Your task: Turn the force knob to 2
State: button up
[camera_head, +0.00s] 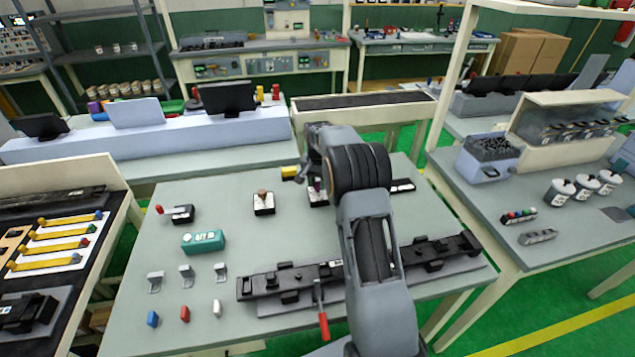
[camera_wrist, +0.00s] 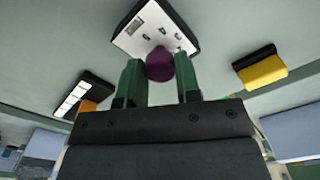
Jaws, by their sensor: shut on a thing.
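A purple knob (camera_wrist: 160,64) sits on a white dial plate (camera_wrist: 153,27) with dark marks and a dark base. The marks are too small to read. My gripper (camera_wrist: 160,72) has its two green fingers on either side of the knob, shut on it. In the head view the knob unit (camera_head: 317,198) is on the grey workbench, partly hidden by my arm. A second unit with a brown knob (camera_head: 263,194) stands to its left. I cannot read which knob is labelled force.
A yellow-and-black block (camera_head: 290,173) is close by; it also shows in the wrist view (camera_wrist: 263,70). A teal box (camera_head: 203,241), a red-handled lever unit (camera_head: 181,213) and several small clips lie to the left. A black fixture rail (camera_head: 290,282) runs along the front.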

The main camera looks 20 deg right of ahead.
aim_at(318, 184)
jog(key=o, duration=0.9)
jog(key=shift+o, duration=0.2)
jog(key=shift+r, duration=0.1)
notch_tip(318, 184, up, 14)
dwell(0.6)
jog(key=s+a+n+t, duration=0.1)
jog(key=s+a+n, duration=0.2)
jog(key=s, duration=0.7)
jog(key=s+a+f+n+t, duration=0.1)
jog(key=s+a+n, duration=0.2)
jog(key=s, duration=0.7)
jog(key=s+a+f+n+t, duration=0.1)
jog(key=s+a+n+t, duration=0.1)
jog(key=s+a, duration=0.4)
jog(key=s, duration=0.4)
jog(key=shift+a+n, duration=0.15)
jog(key=shift+n, duration=0.25)
